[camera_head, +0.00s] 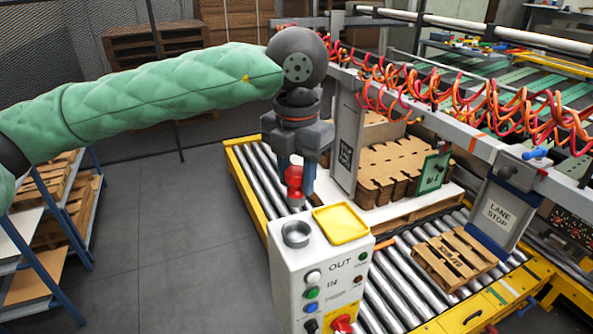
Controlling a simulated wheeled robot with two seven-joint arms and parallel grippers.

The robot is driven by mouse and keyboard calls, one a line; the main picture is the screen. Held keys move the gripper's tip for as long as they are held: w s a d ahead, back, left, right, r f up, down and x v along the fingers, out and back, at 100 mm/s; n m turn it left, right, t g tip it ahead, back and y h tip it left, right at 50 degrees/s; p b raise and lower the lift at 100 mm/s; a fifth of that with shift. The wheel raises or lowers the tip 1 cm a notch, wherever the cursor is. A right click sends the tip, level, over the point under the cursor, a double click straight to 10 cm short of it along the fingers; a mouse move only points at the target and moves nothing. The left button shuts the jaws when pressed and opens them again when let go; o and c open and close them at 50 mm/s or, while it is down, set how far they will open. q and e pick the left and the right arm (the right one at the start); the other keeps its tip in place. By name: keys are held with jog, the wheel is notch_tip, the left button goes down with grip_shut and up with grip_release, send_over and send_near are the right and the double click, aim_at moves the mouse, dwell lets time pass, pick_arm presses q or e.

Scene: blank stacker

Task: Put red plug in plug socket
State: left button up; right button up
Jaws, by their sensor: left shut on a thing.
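My left arm comes in from the left in a green padded sleeve. My left gripper (296,172) points down and is shut on the red plug (294,188). The plug is upright over the back of the white control box (325,257); I cannot tell whether its lower end touches the box top. A round grey metal socket (296,234) sits on the box top, in front of the plug in the picture. It looks like the plug socket and appears empty. My right gripper is not in view.
A yellow tray (341,223) lies on the box top, right of the socket. Coloured buttons and a red knob (342,324) are on the box front. A roller conveyor (390,290) with a pallet (453,262) runs behind and right. Coiled red hoses hang above.

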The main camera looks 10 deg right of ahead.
aim_at(296, 205)
pick_arm(q)
jog(key=shift+f, duration=2.4)
jog(key=shift+f+b, duration=0.3)
jog(key=shift+b, duration=0.15)
jog(key=shift+f, duration=0.1)
jog(key=shift+f+b, duration=0.25)
jog(key=shift+b, duration=0.15)
jog(key=shift+f+b, duration=0.3)
jog(key=shift+b, duration=0.1)
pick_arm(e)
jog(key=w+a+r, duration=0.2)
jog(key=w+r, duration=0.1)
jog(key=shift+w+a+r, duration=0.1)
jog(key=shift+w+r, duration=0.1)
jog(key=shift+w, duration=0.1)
